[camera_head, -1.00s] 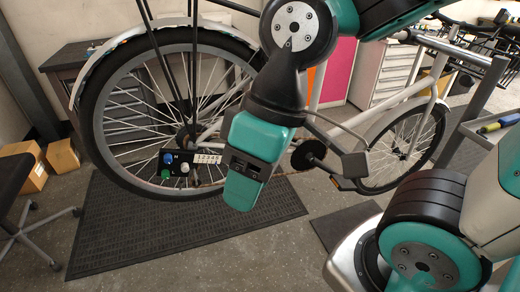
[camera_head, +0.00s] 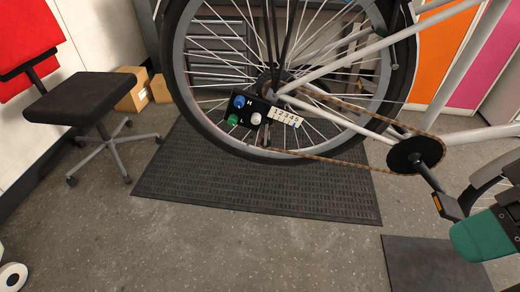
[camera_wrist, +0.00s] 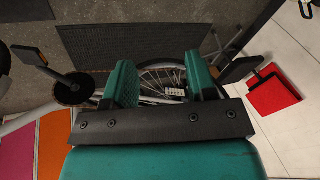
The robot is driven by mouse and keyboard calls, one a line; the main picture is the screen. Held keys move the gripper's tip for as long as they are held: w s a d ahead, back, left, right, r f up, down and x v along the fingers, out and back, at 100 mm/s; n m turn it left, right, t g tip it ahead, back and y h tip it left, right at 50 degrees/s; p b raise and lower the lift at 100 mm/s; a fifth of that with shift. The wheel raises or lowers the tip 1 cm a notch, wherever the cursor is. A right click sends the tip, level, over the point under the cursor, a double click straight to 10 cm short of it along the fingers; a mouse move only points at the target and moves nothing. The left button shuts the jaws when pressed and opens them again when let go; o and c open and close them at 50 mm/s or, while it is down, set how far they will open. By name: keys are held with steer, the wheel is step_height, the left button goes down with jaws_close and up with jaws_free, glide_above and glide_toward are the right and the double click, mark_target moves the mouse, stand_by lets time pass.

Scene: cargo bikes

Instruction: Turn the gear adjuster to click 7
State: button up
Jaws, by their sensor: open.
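A black control box (camera_head: 247,112) is mounted by the hub of the bike's rear wheel (camera_head: 178,70). It carries a blue knob (camera_head: 238,101), a green knob (camera_head: 232,119) and a white knob (camera_head: 256,119). A white number strip (camera_head: 284,117) sticks out to its right; the higher numbers are too small to read. My gripper shows partly at the right edge of the head view (camera_head: 482,235), well apart from the box. In the wrist view my gripper (camera_wrist: 158,62) is open and empty; the wheel and the small white strip (camera_wrist: 175,92) show beyond its fingers.
The chain and crank (camera_head: 415,155) with its pedal lie between the box and my gripper. A dark mat (camera_head: 260,185) lies under the wheel. The floor in front is clear.

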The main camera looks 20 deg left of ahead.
step_height(320, 180, down, 12)
steer(key=b, duration=0.9)
steer(key=w+a+f+n+t+h+b, duration=0.1)
steer(key=w+a+f+n+t+h, duration=0.3)
steer(key=w+a+n, duration=0.5)
steer(key=w+a+f+n+t+h+b, duration=0.1)
steer(key=w+a+f+n+t, duration=0.2)
steer(key=w+a+f+n, duration=0.5)
steer(key=s+a+f+n+t+b, duration=0.1)
steer(key=s+a+n+t, duration=0.2)
steer(key=a+n+t, duration=0.7)
steer(key=s+a+r+n+y+p, duration=0.4)
steer(key=a+r+n+y, duration=0.15)
steer(key=r, duration=0.25)
steer(key=p, duration=1.1)
glide_toward(255, 121)
steer(key=shift+n, duration=0.25)
steer(key=x, duration=0.8)
steer(key=shift+w+f, duration=0.1)
steer(key=shift+w, duration=0.1)
